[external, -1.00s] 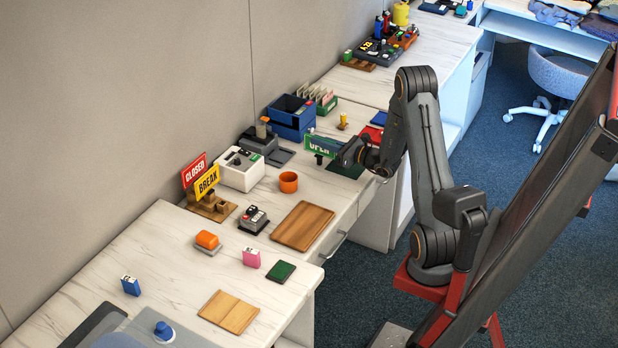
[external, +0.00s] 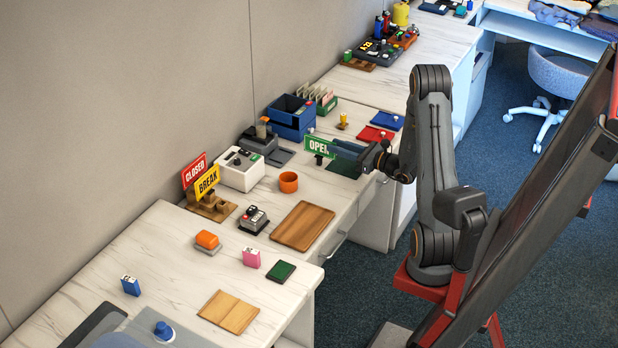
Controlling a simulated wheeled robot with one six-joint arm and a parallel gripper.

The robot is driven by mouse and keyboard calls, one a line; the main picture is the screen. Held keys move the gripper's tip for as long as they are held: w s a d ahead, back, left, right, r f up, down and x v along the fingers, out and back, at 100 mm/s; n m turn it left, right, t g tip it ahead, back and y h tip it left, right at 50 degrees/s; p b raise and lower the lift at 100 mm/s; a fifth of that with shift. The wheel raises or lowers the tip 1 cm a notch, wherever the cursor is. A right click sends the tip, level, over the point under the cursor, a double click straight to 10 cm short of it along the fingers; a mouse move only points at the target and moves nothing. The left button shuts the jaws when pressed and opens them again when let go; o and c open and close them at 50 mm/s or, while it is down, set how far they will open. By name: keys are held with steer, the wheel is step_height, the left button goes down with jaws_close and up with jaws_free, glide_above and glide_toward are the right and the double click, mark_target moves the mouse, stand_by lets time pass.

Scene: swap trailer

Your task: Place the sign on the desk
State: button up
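The green OPEN sign (external: 319,147) stands upright on the desk (external: 330,197), with a small dark piece under it that looks like its foot. Its right end is close to a dark green patch (external: 345,166) on the desk.
A red CLOSED sign (external: 194,170) and a yellow BREAK sign (external: 207,182) stand in a wooden holder (external: 212,210) at left. An orange cup (external: 288,182), white box (external: 241,170) and blue bin (external: 291,112) are nearby. A wooden tray (external: 303,226) lies in front.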

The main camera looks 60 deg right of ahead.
steer(key=s, duration=0.5)
steer(key=a+n+g+y, duration=0.2)
steer(key=a+n+y, duration=0.1)
steer(key=a, duration=0.6)
steer(key=a+n+g+y, duration=0.3)
steer(key=a+n+y, duration=0.1)
steer(key=a, duration=0.5)
steer(key=a+n+g+y, duration=0.3)
steer(key=a+n, duration=0.2)
steer(key=a, duration=0.3)
steer(key=shift+w+a+f+n+y, duration=0.25)
steer(key=shift+a+n+y, duration=0.05)
steer(key=shift+a, duration=0.1)
steer(key=s+a+n+g, duration=0.2)
steer(key=a, duration=0.1)
steer(key=s+a+f+n+g, duration=0.1)
steer(key=a+g, duration=0.1)
steer(key=shift+s+a+n, duration=0.15)
steer(key=shift+a+n, duration=0.1)
steer(key=shift+n, duration=0.15)
steer(key=s+a+f+n+g+h, duration=0.2)
steer(key=s+n+g+h, duration=0.4)
steer(key=n, duration=1.3)
steer(key=s+a+h, duration=0.1)
steer(key=s+h, duration=0.3)
steer(key=shift+s+f+n, duration=0.15)
steer(key=shift+s+n, duration=0.15)
steer(key=shift+s, duration=0.1)
steer(key=shift+a, duration=0.1)
